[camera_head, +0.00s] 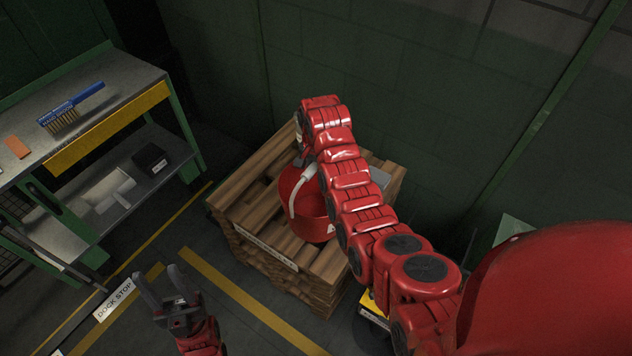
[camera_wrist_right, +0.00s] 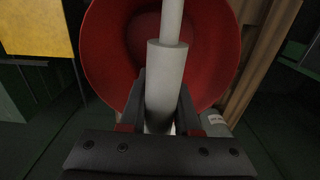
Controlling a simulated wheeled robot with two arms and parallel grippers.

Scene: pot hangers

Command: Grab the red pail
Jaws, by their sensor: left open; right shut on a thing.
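The red pail (camera_head: 314,226) stands on a stack of wooden pallets, partly hidden by my right arm. Its pale handle (camera_head: 293,197) is raised on the left side. In the right wrist view the pail's red bowl (camera_wrist_right: 100,50) fills the top, and a white handle grip (camera_wrist_right: 163,85) runs between the fingers. My right gripper (camera_wrist_right: 160,110) is shut on this handle; in the head view its fingers are mostly hidden behind the arm. My left gripper (camera_head: 165,290) is open and empty above the floor, left of the pallets.
The pallet stack (camera_head: 245,205) has bare slats around the pail. A grey item (camera_head: 379,178) lies on its right side. A dark green wall stands behind.

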